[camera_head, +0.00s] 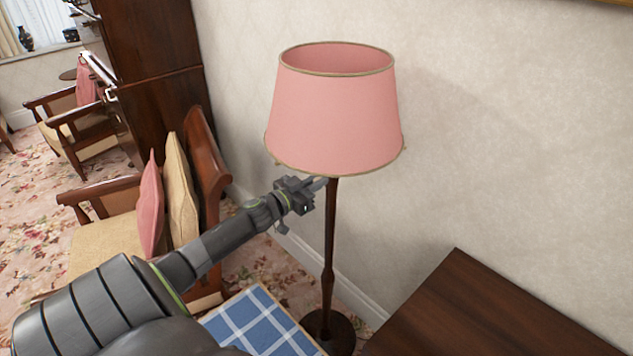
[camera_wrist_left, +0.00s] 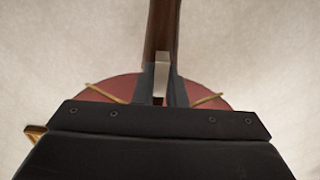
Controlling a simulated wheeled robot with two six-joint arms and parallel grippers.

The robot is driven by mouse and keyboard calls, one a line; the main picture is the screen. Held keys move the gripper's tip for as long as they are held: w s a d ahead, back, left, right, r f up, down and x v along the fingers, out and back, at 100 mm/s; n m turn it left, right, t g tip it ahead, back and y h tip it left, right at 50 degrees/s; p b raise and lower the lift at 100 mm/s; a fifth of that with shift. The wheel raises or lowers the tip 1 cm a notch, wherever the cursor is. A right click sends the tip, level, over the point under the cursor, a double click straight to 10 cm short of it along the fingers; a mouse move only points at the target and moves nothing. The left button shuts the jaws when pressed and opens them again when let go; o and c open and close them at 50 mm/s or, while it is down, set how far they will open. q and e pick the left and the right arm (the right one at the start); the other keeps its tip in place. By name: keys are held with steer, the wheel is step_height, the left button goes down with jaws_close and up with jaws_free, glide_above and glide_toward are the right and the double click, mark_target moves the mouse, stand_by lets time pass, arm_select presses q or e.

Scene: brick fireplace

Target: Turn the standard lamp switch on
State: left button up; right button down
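The standard lamp has a pink shade (camera_head: 335,115) with gold trim on a dark wooden pole (camera_head: 329,240). My left gripper (camera_head: 318,184) is just under the shade's lower rim, close to the upper pole. In the left wrist view the pole (camera_wrist_left: 160,30) comes down from the top and the shade's underside (camera_wrist_left: 120,90) lies behind my fingers. My left fingers (camera_wrist_left: 162,88) are a little apart. A small pale piece (camera_wrist_left: 162,75), perhaps the switch, shows between them; I cannot tell whether they touch it. My right gripper is not in view.
A dark wooden tabletop (camera_head: 480,315) is at the lower right. A blue checked cloth (camera_head: 258,325) lies below my left arm. A cushioned armchair (camera_head: 110,235) stands to the left, before a tall dark cabinet (camera_head: 155,70). The pale wall (camera_head: 520,130) is close behind the lamp.

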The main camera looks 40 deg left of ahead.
arm_select(q)
jaws_close()
steer(key=shift+m, duration=0.3)
steer(key=shift+d+m, duration=0.1)
steer(key=shift+m, duration=0.5)
steer(key=shift+d+m, duration=0.1)
steer(key=shift+m, duration=1.1)
steer(key=shift+d+f+m+b, duration=0.15)
steer(key=shift+m+b, duration=0.35)
steer(key=shift+m, duration=1.75)
steer(key=shift+f+m+b, duration=0.2)
steer(key=shift+m+b, duration=0.3)
steer(key=shift+m, duration=1.8)
steer(key=shift+d+f+m+b, duration=0.15)
steer(key=shift+m+b, duration=0.35)
steer(key=shift+m, duration=1.75)
